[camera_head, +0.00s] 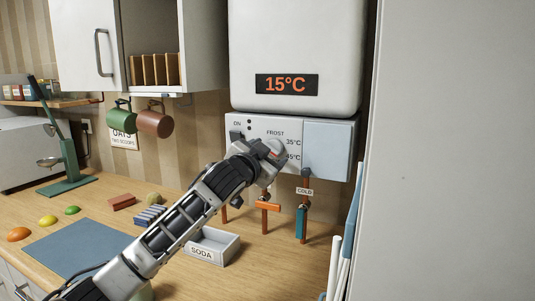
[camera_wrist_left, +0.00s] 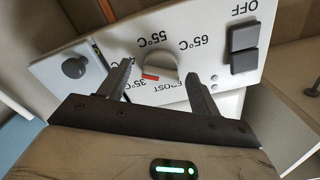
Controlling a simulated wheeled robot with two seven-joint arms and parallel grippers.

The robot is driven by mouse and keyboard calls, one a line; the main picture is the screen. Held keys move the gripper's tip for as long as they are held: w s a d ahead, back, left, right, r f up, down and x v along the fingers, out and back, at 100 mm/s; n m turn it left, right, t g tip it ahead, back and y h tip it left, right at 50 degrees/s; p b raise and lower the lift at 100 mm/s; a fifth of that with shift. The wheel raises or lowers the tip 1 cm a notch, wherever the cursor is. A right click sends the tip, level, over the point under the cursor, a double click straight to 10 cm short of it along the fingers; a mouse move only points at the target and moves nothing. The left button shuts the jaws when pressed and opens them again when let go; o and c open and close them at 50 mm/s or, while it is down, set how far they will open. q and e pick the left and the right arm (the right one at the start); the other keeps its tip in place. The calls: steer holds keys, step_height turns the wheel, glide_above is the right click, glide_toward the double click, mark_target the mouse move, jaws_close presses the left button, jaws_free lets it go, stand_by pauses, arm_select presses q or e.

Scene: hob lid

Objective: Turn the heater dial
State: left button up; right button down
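The white heater (camera_head: 295,50) hangs on the wall, and its orange display (camera_head: 287,84) reads 15°C. Below it is a light grey control panel (camera_head: 262,126) with FROST and temperature marks. The round pale dial (camera_wrist_left: 160,64) shows upside down in the left wrist view, with a red pointer near the 35°C and FROST labels. My left gripper (camera_wrist_left: 160,84) is open, with one finger on each side of the dial. I cannot tell whether the fingers touch it. In the head view the gripper (camera_head: 270,150) covers part of the panel and dial. My right gripper is not in view.
A dark switch (camera_wrist_left: 243,58) sits beside the dial. Pipes with an orange valve handle (camera_head: 268,206) and a blue one (camera_head: 301,223) hang below the panel. A SODA box (camera_head: 212,245) and a blue mat (camera_head: 75,248) are on the counter. Two mugs (camera_head: 154,122) hang left.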

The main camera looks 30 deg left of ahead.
arm_select(q)
steer(key=s+b, duration=0.4)
steer(key=s, duration=1.2)
steer(key=shift+d, duration=0.45)
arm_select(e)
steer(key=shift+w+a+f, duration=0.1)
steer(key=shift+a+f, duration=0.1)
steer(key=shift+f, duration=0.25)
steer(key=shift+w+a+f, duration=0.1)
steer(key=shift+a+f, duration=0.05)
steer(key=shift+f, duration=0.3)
